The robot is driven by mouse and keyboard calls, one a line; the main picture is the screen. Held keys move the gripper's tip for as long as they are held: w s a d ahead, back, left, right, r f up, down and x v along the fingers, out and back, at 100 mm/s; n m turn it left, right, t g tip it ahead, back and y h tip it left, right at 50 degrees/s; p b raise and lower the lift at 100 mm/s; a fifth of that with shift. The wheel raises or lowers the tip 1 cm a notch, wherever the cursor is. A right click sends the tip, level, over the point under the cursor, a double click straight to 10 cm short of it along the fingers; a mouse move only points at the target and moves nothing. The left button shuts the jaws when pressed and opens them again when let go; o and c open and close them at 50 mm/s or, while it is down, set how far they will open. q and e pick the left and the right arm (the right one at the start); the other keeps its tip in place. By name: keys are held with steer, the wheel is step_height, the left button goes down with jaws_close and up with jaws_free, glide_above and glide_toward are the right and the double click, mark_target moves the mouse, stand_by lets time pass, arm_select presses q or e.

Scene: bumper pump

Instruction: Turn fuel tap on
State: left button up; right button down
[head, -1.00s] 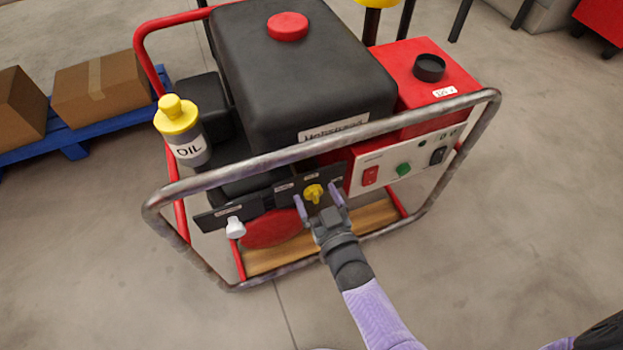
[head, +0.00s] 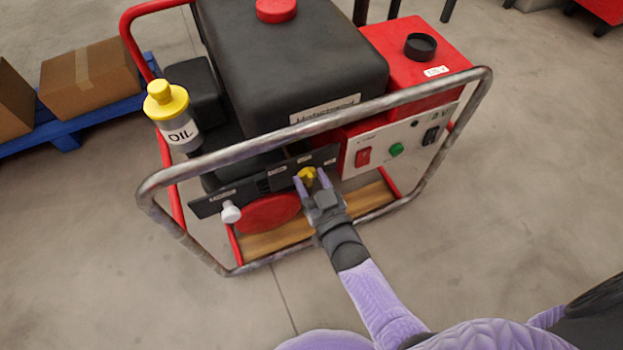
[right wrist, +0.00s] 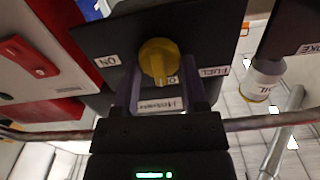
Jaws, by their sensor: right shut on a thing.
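The yellow fuel tap (head: 306,173) sits on a black panel (head: 277,180) at the front of the red and black generator. In the right wrist view the tap (right wrist: 158,60) points down in the picture, by a partly covered mark. An ON label (right wrist: 107,61) is left of it and a FUEL label (right wrist: 213,71) right of it. My right gripper (head: 310,179) is at the tap, one finger on each side, shut on it. The finger contact is partly hidden. My left gripper is not in view.
A grey frame bar (head: 330,125) runs above and in front of the panel. A white knob (head: 231,212) is left of the tap. Red (head: 363,157) and green (head: 397,149) controls are on the right. An oil bottle (head: 181,133) stands at the left.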

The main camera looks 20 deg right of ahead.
steer(key=shift+m, duration=1.1)
steer(key=shift+d+m, duration=0.1)
steer(key=shift+m, duration=0.8)
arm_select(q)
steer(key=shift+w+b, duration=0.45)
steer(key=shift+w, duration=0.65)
arm_select(e)
steer(key=m, duration=1.3)
steer(key=shift+d+f, duration=0.1)
steer(key=shift+f, duration=0.25)
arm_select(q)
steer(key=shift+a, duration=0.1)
